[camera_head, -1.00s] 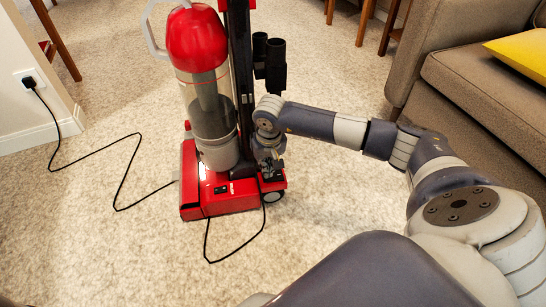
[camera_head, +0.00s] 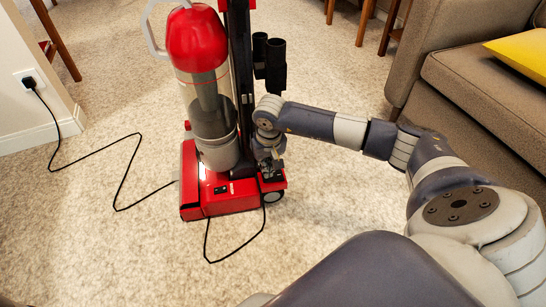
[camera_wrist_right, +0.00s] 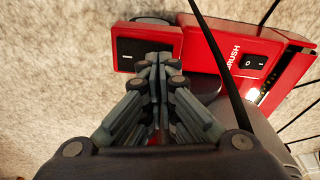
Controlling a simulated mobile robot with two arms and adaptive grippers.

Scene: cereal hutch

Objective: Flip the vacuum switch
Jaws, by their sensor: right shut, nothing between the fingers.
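The red upright vacuum (camera_head: 205,35) stands on the carpet, with its red base (camera_head: 205,208) flat on the floor. My right gripper (camera_head: 271,172) is at the right side of the base, low beside the column. In the right wrist view, my right gripper (camera_wrist_right: 157,62) is shut and empty. Its fingertips are right beside a black switch (camera_wrist_right: 131,49) with a white bar mark on the red base; I cannot tell whether they touch it. A second black rocker switch (camera_wrist_right: 250,63), marked O and I, sits by the word BRUSH. My left gripper is out of view.
A black cord (camera_head: 125,175) runs from the wall outlet (camera_head: 28,79) to the vacuum, and a loop of cord (camera_head: 232,255) lies before the base. A sofa (camera_head: 480,100) stands at the right. Carpet left of the vacuum is otherwise open.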

